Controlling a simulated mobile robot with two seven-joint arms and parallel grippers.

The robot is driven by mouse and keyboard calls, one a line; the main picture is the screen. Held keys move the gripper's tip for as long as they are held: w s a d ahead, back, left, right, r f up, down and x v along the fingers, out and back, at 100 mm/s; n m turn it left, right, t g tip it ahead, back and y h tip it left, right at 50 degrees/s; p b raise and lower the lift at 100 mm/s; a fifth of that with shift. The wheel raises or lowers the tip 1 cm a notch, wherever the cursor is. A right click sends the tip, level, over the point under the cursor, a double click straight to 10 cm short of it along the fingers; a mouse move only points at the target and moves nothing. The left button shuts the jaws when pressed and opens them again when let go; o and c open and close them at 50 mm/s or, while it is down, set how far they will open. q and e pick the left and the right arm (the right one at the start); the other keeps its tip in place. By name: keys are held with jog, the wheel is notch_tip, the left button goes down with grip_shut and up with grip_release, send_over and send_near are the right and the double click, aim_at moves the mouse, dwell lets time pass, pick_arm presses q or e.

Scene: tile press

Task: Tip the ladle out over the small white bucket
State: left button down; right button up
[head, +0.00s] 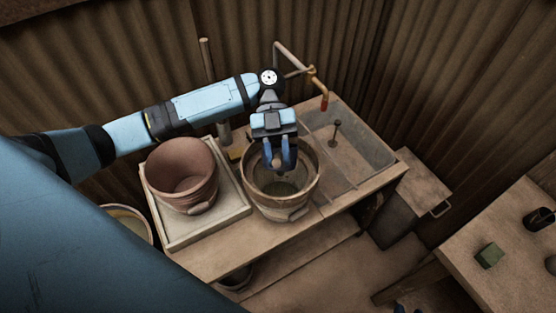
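My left gripper (279,163) points down over the mouth of a beige bucket (304,190) on the bench. Its blue fingers are closed on a slim upright piece with a rounded end, which looks like the ladle's handle (278,164). The ladle's bowl cannot be made out. The bucket's inside is dark and partly hidden by the gripper. A pale-rimmed bucket (125,212) stands at the left, partly hidden by my body; I cannot tell whether it is the small white one. Two blue tips at the bottom edge seem to be my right gripper (409,309), mostly out of view.
A reddish-brown pot (181,170) stands in a shallow pale tray (243,205) left of the bucket. A sink (362,150) with a bent pipe tap (318,82) is at the right. A side table (508,240) holds a green block (490,255) and a dark cup (538,219).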

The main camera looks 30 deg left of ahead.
pick_arm(q)
jog(key=shift+w+a+r+g+h, duration=0.25)
jog(key=shift+w+r+g+h, duration=0.1)
jog(key=shift+w+r+g, duration=0.15)
jog(key=shift+w+a+r+g+h, duration=0.2)
jog(key=shift+w+r+g+h, duration=0.2)
jog(key=shift+r+g, duration=0.2)
jog(key=shift+w+a+r+n+g+h, duration=0.3)
jog(key=shift+w+r+g+h, duration=0.15)
jog(key=shift+w+g, duration=0.15)
jog(key=shift+w+a+r, duration=0.1)
jog(key=shift+w+r, duration=0.05)
jog(key=shift+w, duration=0.05)
